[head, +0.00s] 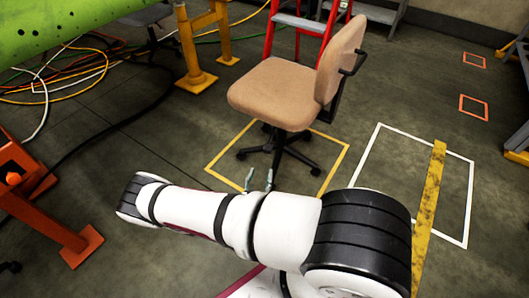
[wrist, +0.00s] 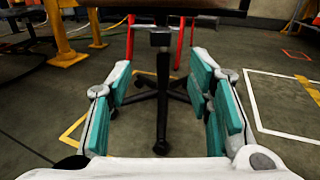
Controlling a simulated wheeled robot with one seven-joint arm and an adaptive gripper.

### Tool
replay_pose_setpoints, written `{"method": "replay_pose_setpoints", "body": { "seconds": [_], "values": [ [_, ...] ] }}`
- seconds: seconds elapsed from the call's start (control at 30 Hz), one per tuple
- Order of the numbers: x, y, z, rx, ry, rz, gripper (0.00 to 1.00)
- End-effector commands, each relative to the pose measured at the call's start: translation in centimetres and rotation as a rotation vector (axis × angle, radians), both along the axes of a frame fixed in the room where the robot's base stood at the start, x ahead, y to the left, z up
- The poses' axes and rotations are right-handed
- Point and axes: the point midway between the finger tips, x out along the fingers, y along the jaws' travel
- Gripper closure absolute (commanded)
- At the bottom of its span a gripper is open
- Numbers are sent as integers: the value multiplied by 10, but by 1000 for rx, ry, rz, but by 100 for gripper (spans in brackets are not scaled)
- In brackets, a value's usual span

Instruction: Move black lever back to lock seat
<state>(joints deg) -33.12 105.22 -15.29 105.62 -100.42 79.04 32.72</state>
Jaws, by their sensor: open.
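A tan office chair (head: 273,94) stands on the floor in the head view, with a black five-armed base. A black part (head: 354,62) juts from the right of its backrest; I cannot tell whether it is the lever. In the wrist view the chair's dark underside and a small block (wrist: 160,38) show above the post, and no lever stands out clearly. My gripper (head: 259,179) is low in front of the chair, mostly behind my arm. In the wrist view my gripper (wrist: 166,88) is open and empty, its teal pads either side of the post, which is beyond them.
A yellow floor outline (head: 222,154) surrounds the chair base. A red ladder (head: 297,24) and a yellow stand (head: 196,80) are behind. Cables lie on the left, near an orange stand (head: 76,243). Floor inside the white outline (head: 460,240) is mostly clear, crossed by a yellow bar (head: 430,195).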

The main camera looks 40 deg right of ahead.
Motion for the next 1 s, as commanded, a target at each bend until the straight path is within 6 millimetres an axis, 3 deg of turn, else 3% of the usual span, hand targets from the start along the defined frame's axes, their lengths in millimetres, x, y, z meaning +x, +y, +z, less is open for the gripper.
{"method": "replay_pose_setpoints", "body": {
  "seconds": [0.6,1.0],
  "values": [
    [69,-84,0,-1,-3,-5,53],
    [85,-101,1,1,-2,-4,53]
  ]
}}
